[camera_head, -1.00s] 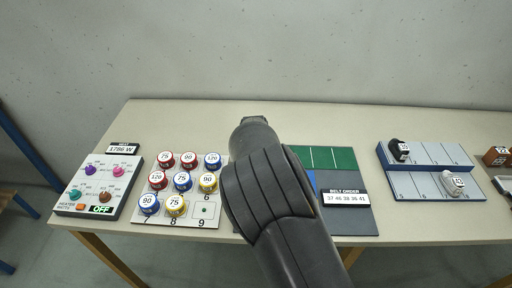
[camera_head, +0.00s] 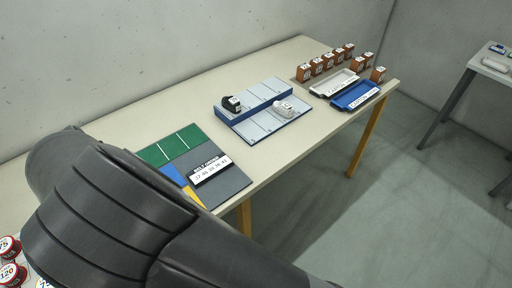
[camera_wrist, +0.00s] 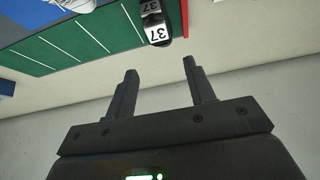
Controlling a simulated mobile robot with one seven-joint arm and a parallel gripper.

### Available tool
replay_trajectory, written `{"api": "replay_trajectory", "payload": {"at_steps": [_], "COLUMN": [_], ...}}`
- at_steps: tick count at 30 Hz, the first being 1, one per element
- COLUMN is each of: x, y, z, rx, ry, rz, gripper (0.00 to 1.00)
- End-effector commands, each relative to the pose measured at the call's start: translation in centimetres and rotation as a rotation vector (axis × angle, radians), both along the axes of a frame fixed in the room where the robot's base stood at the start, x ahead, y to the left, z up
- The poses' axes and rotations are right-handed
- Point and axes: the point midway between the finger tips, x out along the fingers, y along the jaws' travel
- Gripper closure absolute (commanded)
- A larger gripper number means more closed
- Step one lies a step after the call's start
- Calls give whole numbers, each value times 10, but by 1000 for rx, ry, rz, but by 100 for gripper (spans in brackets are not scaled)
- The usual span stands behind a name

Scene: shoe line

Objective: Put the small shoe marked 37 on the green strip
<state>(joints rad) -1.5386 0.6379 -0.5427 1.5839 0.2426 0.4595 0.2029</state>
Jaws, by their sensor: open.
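The small black shoe marked 37 (camera_wrist: 155,28) shows in the wrist view, standing at the right end of the green strip (camera_wrist: 75,45), close to its near edge in that view. My gripper (camera_wrist: 158,72) is open and empty; its two fingertips are apart from the shoe and point toward that end of the strip. In the head view the green strip (camera_head: 169,146) is partly hidden by my arm, and neither the 37 shoe nor my gripper's fingers are visible.
A white shoe (camera_wrist: 76,4) is cut off at the wrist view's top edge. In the head view, a black shoe (camera_head: 232,103) and a white shoe (camera_head: 284,108) stand on the blue-grey rack (camera_head: 262,124).

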Motion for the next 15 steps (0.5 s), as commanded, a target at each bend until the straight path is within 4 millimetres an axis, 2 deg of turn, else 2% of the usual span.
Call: {"api": "replay_trajectory", "payload": {"at_steps": [2, 5, 8, 10, 15], "x": [10, 35, 66, 86, 112], "y": [-10, -42, -93, -135, -237], "z": [5, 21, 44, 61, 99], "rx": [3, 10, 21, 30, 53], "ry": [8, 34, 71, 100, 152], "rz": [-18, -65, -129, -179, -279], "gripper": [51, 51, 51, 51, 51]}}
